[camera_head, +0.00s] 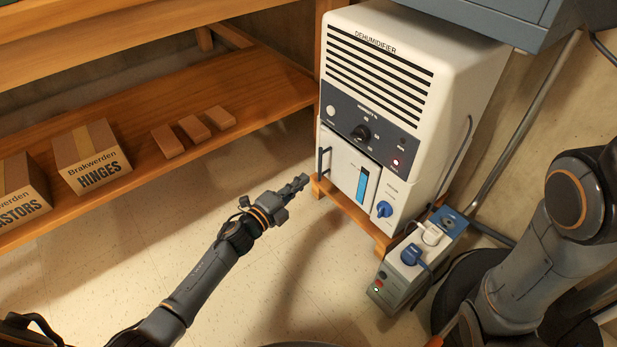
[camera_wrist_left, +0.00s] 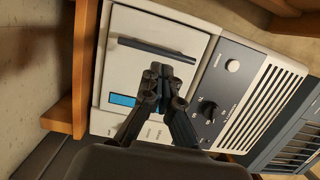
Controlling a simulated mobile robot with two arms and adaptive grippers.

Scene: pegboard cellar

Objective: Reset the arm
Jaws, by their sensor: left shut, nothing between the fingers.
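My left arm comes in from the bottom left in the head view. Its gripper (camera_head: 300,182) is shut and empty, just left of the dehumidifier's lower front, above the floor. In the left wrist view the shut fingers (camera_wrist_left: 158,72) appear in front of the dehumidifier's tank front (camera_wrist_left: 122,75). The white dehumidifier (camera_head: 385,85) has a dark control panel, a knob, a blue level window and a dark vertical handle (camera_head: 323,160). I cannot tell any contact between fingers and handle. A right-side arm link of mine shows at the right edge; its gripper is out of view.
The dehumidifier stands on a low wooden stand (camera_head: 350,212). A power box (camera_head: 395,275) with plugs sits on the floor at its right. A wooden shelf (camera_head: 205,85) holds cardboard boxes (camera_head: 92,157) and small blocks (camera_head: 194,128). Floor (camera_head: 110,265) at the left is clear.

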